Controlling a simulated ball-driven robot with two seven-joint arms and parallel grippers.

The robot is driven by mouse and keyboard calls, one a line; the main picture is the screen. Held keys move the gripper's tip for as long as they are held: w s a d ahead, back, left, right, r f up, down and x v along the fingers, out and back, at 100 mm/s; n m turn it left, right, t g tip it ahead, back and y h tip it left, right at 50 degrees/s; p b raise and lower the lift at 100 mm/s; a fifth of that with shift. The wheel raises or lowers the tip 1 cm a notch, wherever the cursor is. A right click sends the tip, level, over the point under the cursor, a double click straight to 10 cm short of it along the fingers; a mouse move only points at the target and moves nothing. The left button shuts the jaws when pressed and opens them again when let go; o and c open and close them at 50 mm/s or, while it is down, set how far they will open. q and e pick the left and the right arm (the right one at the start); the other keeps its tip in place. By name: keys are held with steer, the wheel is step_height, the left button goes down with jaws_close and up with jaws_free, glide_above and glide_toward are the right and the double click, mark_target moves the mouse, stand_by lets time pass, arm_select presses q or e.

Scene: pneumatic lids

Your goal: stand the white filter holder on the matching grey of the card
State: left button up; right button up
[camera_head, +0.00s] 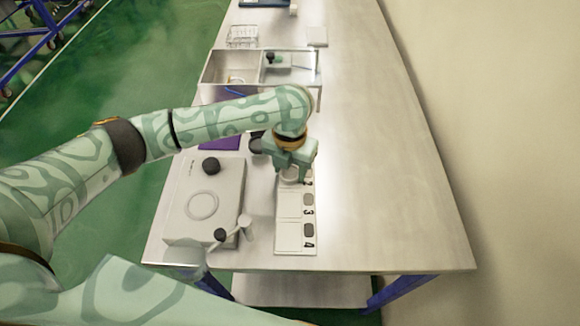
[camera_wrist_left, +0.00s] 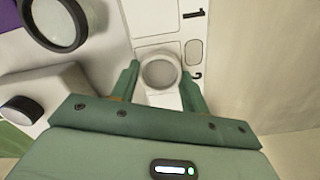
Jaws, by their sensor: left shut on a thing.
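My left gripper (camera_head: 293,172) is over the far part of the white card (camera_head: 291,237), pointing down. The holder also shows under the gripper in the head view (camera_head: 289,175), partly covered. In the left wrist view the holder sits between the two fingers (camera_wrist_left: 160,80). I cannot tell whether it touches the card. The card has a column of numbered grey patches; 3 and 4 show clearly in the head view, and a light patch (camera_wrist_left: 193,52) shows beside the holder in the wrist view.
A grey device (camera_head: 185,220) with a black knob stands left of the card. A black-rimmed ring (camera_wrist_left: 55,22) and a purple mat (camera_head: 222,143) lie near. A divided tray (camera_head: 318,80) and a wire rack (camera_head: 243,36) are farther back. The table's right side is clear.

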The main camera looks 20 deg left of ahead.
mark_target(290, 174)
arm_select(q)
steer(key=o, duration=1)
steer(key=shift+f, duration=0.1)
steer(key=shift+c, duration=0.2)
step_height(290, 174, up, 12)
steer(key=p, duration=0.4)
